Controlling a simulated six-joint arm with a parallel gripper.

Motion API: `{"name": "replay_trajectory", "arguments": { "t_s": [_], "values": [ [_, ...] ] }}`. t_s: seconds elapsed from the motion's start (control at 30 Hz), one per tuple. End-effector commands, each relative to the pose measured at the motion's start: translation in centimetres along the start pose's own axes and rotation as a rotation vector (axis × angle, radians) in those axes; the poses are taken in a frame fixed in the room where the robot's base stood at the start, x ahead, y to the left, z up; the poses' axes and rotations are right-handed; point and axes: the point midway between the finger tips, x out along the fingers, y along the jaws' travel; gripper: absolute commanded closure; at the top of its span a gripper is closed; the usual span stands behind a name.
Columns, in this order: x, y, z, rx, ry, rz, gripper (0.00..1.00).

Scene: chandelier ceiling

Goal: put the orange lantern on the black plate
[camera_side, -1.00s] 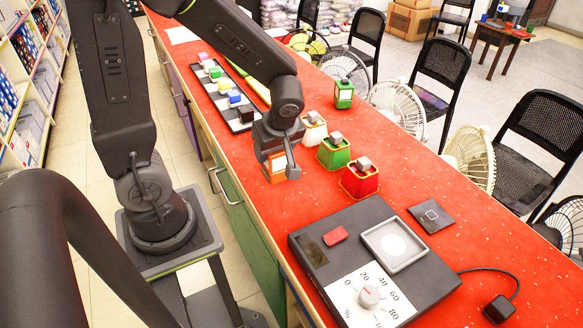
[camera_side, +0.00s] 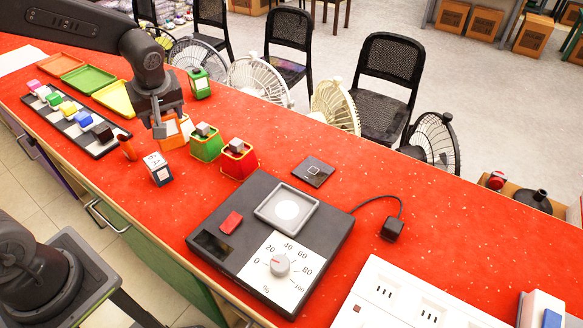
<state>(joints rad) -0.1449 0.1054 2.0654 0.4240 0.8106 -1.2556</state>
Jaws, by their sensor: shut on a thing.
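The orange lantern (camera_side: 177,137), with a pale panel, is at the left end of a short row on the red counter. My gripper (camera_side: 158,126) is shut on its upper part, and the fingers hide the top. I cannot tell whether its base touches the counter. A flat black square plate (camera_side: 313,172) with a small light outline lies to the right, behind the scale-like device. Nothing stands on it.
A green lantern (camera_side: 207,147) and a red lantern (camera_side: 239,161) stand just right. Another green lantern (camera_side: 200,84) is behind.

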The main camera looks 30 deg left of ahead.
Motion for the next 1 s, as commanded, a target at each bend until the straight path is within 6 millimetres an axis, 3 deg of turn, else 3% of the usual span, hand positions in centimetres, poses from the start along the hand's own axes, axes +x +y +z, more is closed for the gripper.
{"name": "replay_trajectory", "arguments": {
  "t_s": [0.03,0.2,0.4,0.67,1.0],
  "values": [
    [-0.1,2.9,0.2,0.084,-0.002,0.033,0.79],
    [-0.7,11.1,1.6,0.346,0.001,0.137,0.79],
    [-1.3,17.9,4.1,0.573,0.016,0.231,0.79],
    [-1.5,21.4,6.3,0.686,0.027,0.277,0.79],
    [0.3,25.3,12.8,0.692,0.027,0.278,0.79]
  ]
}}
